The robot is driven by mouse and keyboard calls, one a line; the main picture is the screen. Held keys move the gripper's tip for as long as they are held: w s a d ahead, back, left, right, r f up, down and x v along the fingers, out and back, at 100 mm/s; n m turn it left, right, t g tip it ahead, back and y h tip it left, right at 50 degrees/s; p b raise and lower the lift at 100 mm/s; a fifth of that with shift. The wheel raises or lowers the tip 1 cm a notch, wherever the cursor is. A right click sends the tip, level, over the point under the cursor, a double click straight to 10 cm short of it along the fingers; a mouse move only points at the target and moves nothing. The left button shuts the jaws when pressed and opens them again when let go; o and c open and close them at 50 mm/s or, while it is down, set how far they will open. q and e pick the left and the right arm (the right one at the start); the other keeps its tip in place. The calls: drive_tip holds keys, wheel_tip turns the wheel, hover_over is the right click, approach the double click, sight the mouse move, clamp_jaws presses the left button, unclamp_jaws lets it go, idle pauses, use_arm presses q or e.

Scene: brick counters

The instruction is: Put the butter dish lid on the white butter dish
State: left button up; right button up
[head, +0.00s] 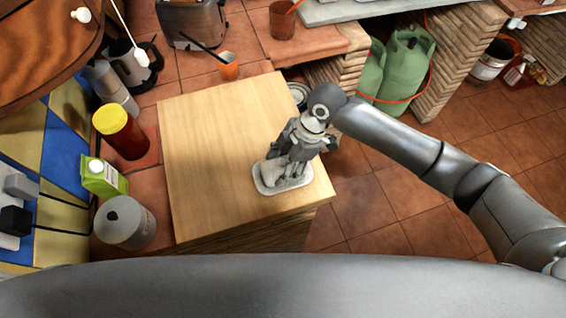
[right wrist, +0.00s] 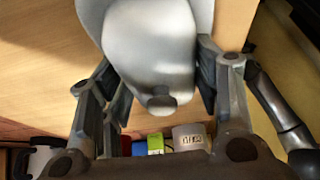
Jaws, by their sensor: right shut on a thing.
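The white butter dish (head: 264,188) sits near the front right corner of the wooden counter top in the head view. Its pale rim (right wrist: 90,14) also shows at the top of the right wrist view. The smooth grey-white lid (right wrist: 150,45), with a round knob, is between the fingers of my right gripper (head: 288,160), which is shut on it. In the head view the gripper is directly over the dish and partly hides the lid. I cannot tell whether the lid rests on the dish or is slightly above it. My left gripper is not in view.
The wooden top (head: 210,150) is clear left of the dish. A yellow-lidded red jar (head: 125,138), a green carton (head: 102,178) and a grey canister (head: 124,222) stand along the left. The counter edge is close on the right.

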drive_tip(key=o, duration=1.3)
drive_tip(key=shift+c, duration=0.2)
drive_tip(key=shift+r, duration=0.1)
drive_tip(key=v, duration=1.1)
drive_tip(key=shift+r, duration=0.4)
drive_tip(key=shift+d, duration=0.1)
